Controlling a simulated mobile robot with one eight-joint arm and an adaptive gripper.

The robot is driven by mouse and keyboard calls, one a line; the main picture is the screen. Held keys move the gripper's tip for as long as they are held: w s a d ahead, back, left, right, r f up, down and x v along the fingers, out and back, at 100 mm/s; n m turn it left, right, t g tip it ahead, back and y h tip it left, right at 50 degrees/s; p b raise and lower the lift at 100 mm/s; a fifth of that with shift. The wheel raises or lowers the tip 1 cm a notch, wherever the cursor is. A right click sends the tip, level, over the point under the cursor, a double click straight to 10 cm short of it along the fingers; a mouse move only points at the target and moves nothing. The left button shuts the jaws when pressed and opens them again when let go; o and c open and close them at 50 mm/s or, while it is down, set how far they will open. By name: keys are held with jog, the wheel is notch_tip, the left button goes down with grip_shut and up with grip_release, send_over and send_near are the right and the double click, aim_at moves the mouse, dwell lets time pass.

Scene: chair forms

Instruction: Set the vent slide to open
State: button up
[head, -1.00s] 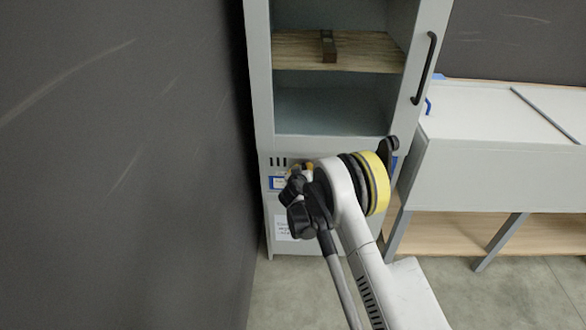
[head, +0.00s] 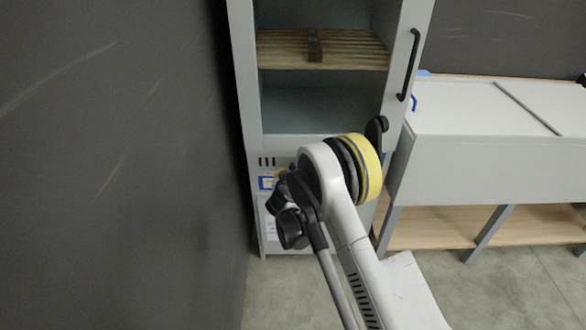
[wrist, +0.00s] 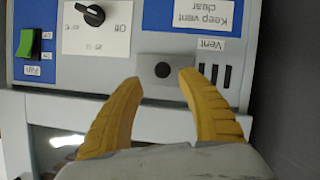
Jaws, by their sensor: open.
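In the head view the vent slots (head: 267,161) show on the cabinet's lower panel. My arm hides the knob there.
A green Fan switch (wrist: 27,44) and a black rotary knob (wrist: 90,14) marked Off share the panel. The cabinet (head: 241,90) stands close to a dark wall (head: 120,160) on the left. A low grey bench (head: 480,165) stands on the right.

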jog(key=v, duration=0.6)
jog(key=shift+s, duration=0.35)
jog(key=shift+r, duration=0.15)
jog(key=s+d+r+m+g, duration=0.1)
jog(key=s+d+r+g, duration=0.1)
jog(key=s+d+r, duration=0.65)
jog(key=s+d+r+g, duration=0.1)
jog(key=s+d+r, duration=0.35)
jog(key=r, duration=0.65)
jog(key=s+d+r+g+y, duration=0.1)
jog(key=s+d, duration=0.1)
jog(key=s, duration=1.1)
jog(key=s+d+g, duration=0.2)
jog(key=s, duration=1.1)
jog(key=shift+s+d+r+m+y, duration=0.25)
jog(key=shift+r+m+y, duration=0.05)
jog(key=shift+r+y, duration=0.1)
